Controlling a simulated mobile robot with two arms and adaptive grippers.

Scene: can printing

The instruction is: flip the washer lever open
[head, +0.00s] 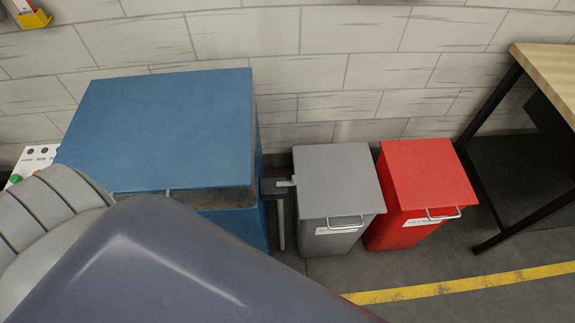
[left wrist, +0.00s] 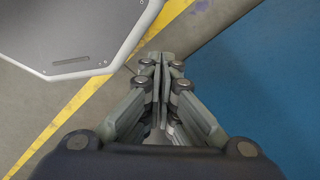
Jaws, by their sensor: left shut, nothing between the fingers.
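The washer (head: 165,125) is a large blue box at the left of the head view, with a grey band under its top slab. A dark grey lever (head: 281,225) hangs down beside a bracket at its right side, next to the grey bin. My arm hides the washer's lower front. My left gripper (left wrist: 160,60) is in the left wrist view, its fingers together and empty. It is above the floor, left of a flat blue surface (left wrist: 260,85) that looks like the washer. I cannot tell whether they touch. The lever is not visible in that view. My right gripper is in neither view.
A grey bin (head: 338,180) and a red bin (head: 428,180) stand right of the washer, close together. A wooden-topped table (head: 548,62) stands far right. A control panel (head: 36,157) shows at the left. Open floor with a yellow line (head: 470,284) lies in front of the bins.

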